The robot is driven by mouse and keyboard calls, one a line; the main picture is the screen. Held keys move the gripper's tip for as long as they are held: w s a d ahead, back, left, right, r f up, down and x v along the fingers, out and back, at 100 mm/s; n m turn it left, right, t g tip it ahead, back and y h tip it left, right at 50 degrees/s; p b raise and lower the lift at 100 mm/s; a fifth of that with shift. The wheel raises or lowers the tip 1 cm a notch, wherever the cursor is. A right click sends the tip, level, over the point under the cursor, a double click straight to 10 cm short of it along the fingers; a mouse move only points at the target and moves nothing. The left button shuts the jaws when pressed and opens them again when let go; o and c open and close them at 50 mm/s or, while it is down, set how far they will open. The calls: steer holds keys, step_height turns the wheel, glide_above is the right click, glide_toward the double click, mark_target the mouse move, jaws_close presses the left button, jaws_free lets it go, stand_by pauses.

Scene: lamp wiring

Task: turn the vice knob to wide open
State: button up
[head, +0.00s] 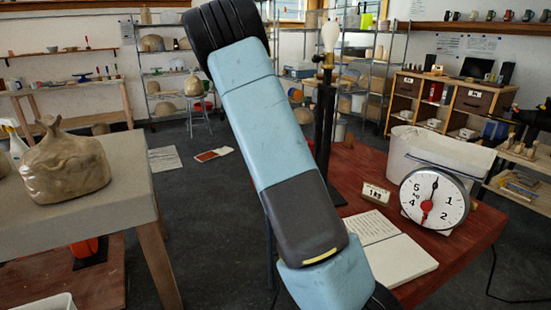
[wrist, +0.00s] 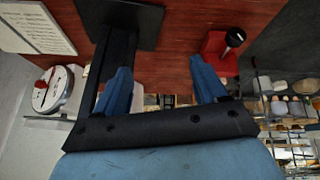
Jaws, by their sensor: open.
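The vice (wrist: 216,50) is a small red block on the red tabletop, in the upper right of the wrist view. Its black knob (wrist: 235,37) with a pale end sticks out on its right side. My gripper (wrist: 160,66) shows in the wrist view with its two blue fingers wide apart and nothing between them. The right finger points toward the vice, with the knob just beyond and to the right of its tip; I cannot tell the distance. In the head view my arm covers this area, and neither the vice nor my gripper's fingers can be made out.
A black lamp stand with a white bulb (head: 330,36) rises from the table; its square base (wrist: 122,22) and post lie near my left finger. A dial scale (head: 434,198), open book (head: 385,250) and label block (head: 376,193) share the red table (head: 465,245). Wrapped clay (head: 62,165) sits left.

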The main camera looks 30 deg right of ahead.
steer(key=w+a+f+m+h, duration=0.2)
steer(key=w+f+h, duration=0.2)
steer(key=w+f, duration=0.3)
steer(key=w+a+f+m+h, duration=0.15)
steer(key=w+f+h, duration=0.3)
steer(key=w, duration=0.55)
steer(key=shift+t+y, duration=0.3)
steer(key=shift+y, duration=0.05)
steer(key=x, duration=1.3)
steer(key=shift+s+d+f, duration=0.1)
steer(key=shift+d+f, duration=0.05)
steer(key=shift+d, duration=0.15)
steer(key=shift+c, duration=0.4)
steer(key=c, duration=0.9)
steer(key=shift+a, duration=0.35)
steer(key=shift+c, duration=0.4)
steer(key=shift+d, duration=0.25)
steer(key=shift+n, duration=0.25)
